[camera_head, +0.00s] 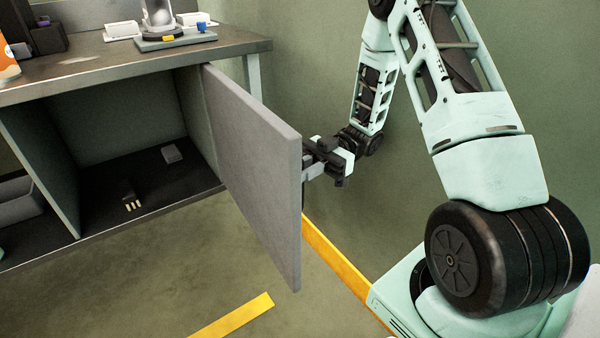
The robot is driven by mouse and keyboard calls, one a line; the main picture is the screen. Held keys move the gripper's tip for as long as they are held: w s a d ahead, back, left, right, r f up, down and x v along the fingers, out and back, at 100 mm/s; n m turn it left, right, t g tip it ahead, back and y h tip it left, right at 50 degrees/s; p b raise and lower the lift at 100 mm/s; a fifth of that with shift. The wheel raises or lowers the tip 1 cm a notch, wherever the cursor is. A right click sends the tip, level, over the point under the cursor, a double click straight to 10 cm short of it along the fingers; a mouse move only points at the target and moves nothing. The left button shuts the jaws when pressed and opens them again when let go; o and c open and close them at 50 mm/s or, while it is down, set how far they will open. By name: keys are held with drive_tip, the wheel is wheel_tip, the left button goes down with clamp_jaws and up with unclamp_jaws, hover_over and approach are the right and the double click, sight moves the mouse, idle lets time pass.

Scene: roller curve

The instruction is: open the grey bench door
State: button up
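The grey bench door (253,168) is swung well out from the bench (120,72), hinged at the right side of an open compartment. The compartment's dark floor (150,193) shows plainly. My gripper (312,172) is at the far, right-hand side of the door, close to its outer edge. The door hides part of the gripper's front, so I cannot tell whether its fingers are closed on a handle or only beside the door.
Small items (173,153) lie inside the compartment. A microscope-like device (162,22) and boxes stand on the bench top. A green wall stands behind my arm. Yellow tape (233,316) marks the floor, which is clear before the compartment.

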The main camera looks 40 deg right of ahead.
wheel_tip(320, 180, up, 9)
drive_tip(key=p, duration=0.2)
drive_tip(key=shift+r+p, duration=0.2)
drive_tip(key=shift+p, duration=0.1)
